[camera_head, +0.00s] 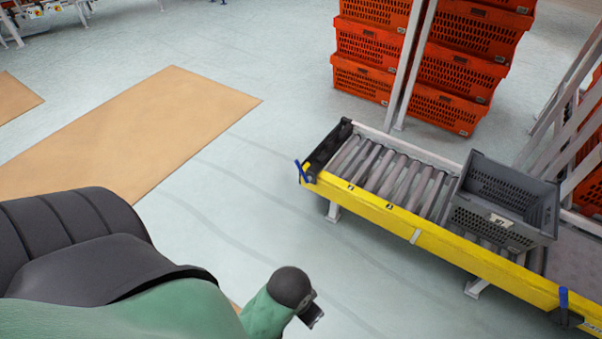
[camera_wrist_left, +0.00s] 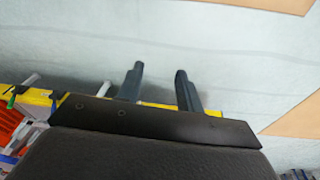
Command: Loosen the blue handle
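A blue handle (camera_head: 302,172) stands up at the left end of the yellow conveyor rail in the head view. A second blue handle (camera_head: 563,300) stands on the same rail at the lower right. My left gripper (camera_head: 314,314) shows only in small part in the head view, over the floor, below and apart from the first handle. In the left wrist view my left gripper (camera_wrist_left: 160,70) has its two dark fingers spread, with nothing between them. A small dark item at that view's left edge is too small to identify. My right gripper is not in view.
The yellow-railed roller conveyor (camera_head: 416,236) carries a grey crate (camera_head: 497,222) on its right part. Orange totes (camera_head: 440,104) are stacked behind it, beside white posts (camera_head: 409,65). The pale floor (camera_head: 225,200) left of the conveyor is clear, with a flat tan panel (camera_head: 150,128) on it.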

